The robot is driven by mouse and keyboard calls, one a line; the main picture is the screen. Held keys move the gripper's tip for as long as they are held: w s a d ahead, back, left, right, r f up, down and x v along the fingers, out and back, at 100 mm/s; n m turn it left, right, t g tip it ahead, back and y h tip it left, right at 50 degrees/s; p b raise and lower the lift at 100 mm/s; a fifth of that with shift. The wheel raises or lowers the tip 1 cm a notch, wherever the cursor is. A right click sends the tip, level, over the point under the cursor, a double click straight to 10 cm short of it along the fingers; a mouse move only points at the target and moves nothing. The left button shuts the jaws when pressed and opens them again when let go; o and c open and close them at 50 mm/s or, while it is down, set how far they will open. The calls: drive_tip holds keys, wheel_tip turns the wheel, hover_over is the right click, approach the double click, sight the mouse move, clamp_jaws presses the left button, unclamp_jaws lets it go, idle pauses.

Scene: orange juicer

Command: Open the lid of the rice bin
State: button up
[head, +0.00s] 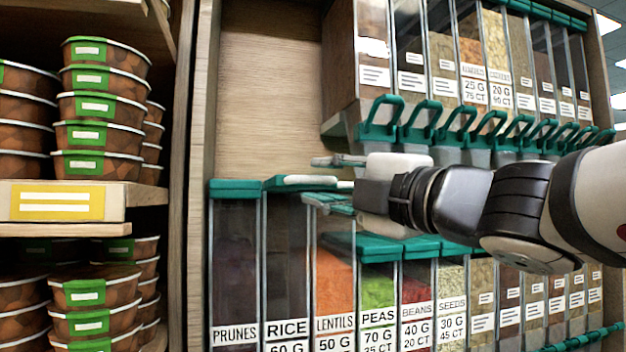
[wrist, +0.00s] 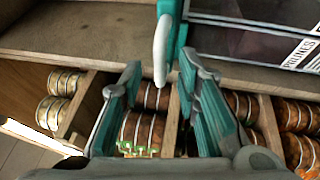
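The rice bin (head: 286,260) is a clear bin labelled RICE in the lower row, second from the left. Its teal lid (head: 274,185) has a pale handle or tab (head: 308,180); I cannot tell whether the lid is slightly raised. My gripper (head: 312,181) is open in front of the lid, one finger above the pale tab and the other below it. In the wrist view, a pale, teal-edged piece (wrist: 161,48), which appears to be this tab, reaches between the open fingertips (wrist: 160,66). Clear gaps show on both sides.
The prunes bin (head: 234,265) stands left of the rice bin, and the lentils bin (head: 334,285) right. Upper dispensers with teal handles (head: 380,118) hang above my arm. Shelves with stacked bowls (head: 103,105) stand left. A bare wooden panel (head: 267,90) lies behind.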

drive_tip(key=v, duration=0.9)
drive_tip(key=w+d+f+m+t+h, duration=0.3)
drive_tip(key=w+d+m+h, duration=0.1)
drive_tip(key=d+m+h, duration=0.4)
drive_tip(key=s+d+f+m+g+h, duration=0.2)
drive_tip(key=d+f+m+g+h, duration=0.35)
drive_tip(key=f+m, duration=0.55)
drive_tip(key=s+a+f+m+g+y, duration=0.1)
drive_tip(key=s+a+f+m+g, duration=0.1)
drive_tip(key=s+f+m+g, duration=0.5)
drive_tip(key=s+f, duration=0.6)
drive_tip(key=f, duration=0.3)
